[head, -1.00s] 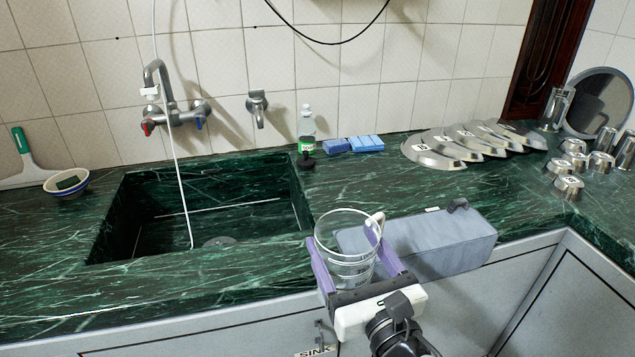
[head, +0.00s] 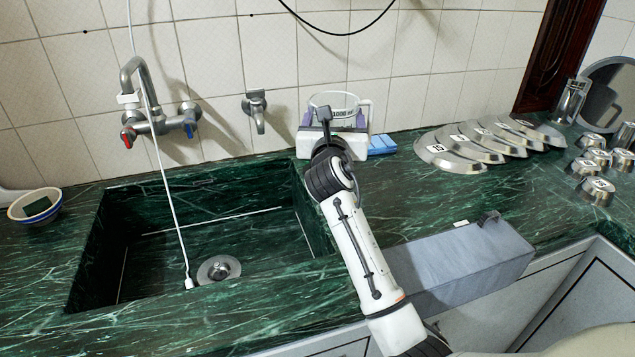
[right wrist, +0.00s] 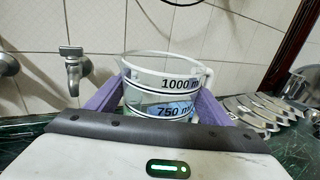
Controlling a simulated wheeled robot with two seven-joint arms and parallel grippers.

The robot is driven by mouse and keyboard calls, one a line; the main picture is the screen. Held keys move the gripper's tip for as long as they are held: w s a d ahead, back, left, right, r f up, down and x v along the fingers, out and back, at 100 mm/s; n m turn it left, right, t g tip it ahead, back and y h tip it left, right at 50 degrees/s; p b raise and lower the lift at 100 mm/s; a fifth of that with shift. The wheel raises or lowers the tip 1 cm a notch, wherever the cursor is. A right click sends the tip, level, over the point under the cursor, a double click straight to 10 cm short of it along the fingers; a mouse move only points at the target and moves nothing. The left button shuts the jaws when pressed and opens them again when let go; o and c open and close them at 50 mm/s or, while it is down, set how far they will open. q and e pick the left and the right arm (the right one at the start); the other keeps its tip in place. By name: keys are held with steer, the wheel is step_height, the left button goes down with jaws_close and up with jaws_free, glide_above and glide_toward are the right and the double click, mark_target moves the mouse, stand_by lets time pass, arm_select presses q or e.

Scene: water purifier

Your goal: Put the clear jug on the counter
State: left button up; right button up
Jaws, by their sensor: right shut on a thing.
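The clear jug (head: 335,99) is at the back of the green marble counter (head: 350,220), close to the tiled wall and right of the sink. My right gripper (head: 334,117) is shut on it, with a purple finger on each side. In the right wrist view the jug (right wrist: 165,85) is upright between the fingers, with its 1000 ml and 750 ml marks facing the camera and its handle at the right. The gripper hides the jug's base, so I cannot tell whether it touches the counter. My left gripper is not in view.
The sink (head: 200,235) lies left of my right arm. A blue sponge (head: 381,145) is just right of the gripper. Metal lids (head: 458,150) and steel cups (head: 597,190) stand farther right. The counter between is clear.

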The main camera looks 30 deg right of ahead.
step_height(320, 180, down, 4)
steer(key=shift+s+r+b, duration=0.1)
steer(key=shift+b, duration=0.5)
steer(key=shift+s+f, duration=0.1)
steer(key=shift+f, duration=0.2)
step_height(320, 180, down, 5)
steer(key=shift+r+b, duration=0.1)
steer(key=shift+b, duration=0.9)
steer(key=shift+f, duration=0.3)
steer(key=o, duration=1.2)
steer(key=shift+c, duration=0.2)
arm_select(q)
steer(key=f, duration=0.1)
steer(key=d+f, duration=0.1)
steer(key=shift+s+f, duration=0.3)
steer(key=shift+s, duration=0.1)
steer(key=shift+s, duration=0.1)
